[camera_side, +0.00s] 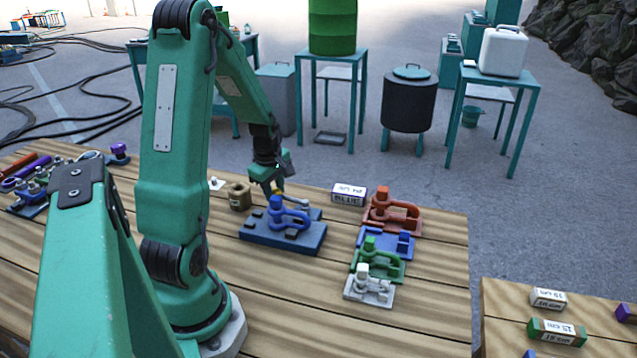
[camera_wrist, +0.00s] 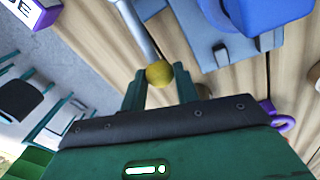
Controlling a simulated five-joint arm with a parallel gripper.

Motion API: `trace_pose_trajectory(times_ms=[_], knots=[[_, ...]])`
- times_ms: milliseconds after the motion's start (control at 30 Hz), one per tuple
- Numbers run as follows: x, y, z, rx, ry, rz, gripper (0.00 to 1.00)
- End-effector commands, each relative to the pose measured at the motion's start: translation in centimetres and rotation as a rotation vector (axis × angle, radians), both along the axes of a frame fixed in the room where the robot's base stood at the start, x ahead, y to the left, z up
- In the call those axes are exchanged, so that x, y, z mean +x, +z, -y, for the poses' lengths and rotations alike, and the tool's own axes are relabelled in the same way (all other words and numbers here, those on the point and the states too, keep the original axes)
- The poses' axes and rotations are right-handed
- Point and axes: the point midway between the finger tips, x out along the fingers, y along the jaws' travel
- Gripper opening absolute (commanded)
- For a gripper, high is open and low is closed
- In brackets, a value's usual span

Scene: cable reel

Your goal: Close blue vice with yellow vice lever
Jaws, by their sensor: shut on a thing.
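The blue vice (camera_side: 282,236) sits on the wooden table, right of my arm in the side view. Its blue body and base plate (camera_wrist: 222,36) fill the upper right of the wrist view. The yellow vice lever (camera_side: 278,191) shows as a small yellow tip at the vice's far side. In the wrist view its round yellow knob (camera_wrist: 159,73) sits at the end of a grey rod. My gripper (camera_wrist: 160,82) is shut on the knob, with one green finger on each side. In the side view my gripper (camera_side: 270,185) is small and partly hides the lever.
A brass-coloured part (camera_side: 239,196) stands just left of the vice. A white box marked BLUE (camera_side: 348,195) lies behind it to the right. Orange (camera_side: 393,212), green (camera_side: 378,262) and white (camera_side: 368,287) clamps stand in a row at right.

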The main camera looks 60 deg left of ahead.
Motion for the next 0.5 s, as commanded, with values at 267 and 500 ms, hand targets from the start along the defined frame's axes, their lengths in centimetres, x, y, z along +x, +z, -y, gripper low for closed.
trace_pose_trajectory(times_ms=[267,500], knots=[[0.02,0.02,-0.12,0.003,0.004,0.002,0.52],[0.00,0.02,-0.08,0.001,0.003,0.002,0.52]])
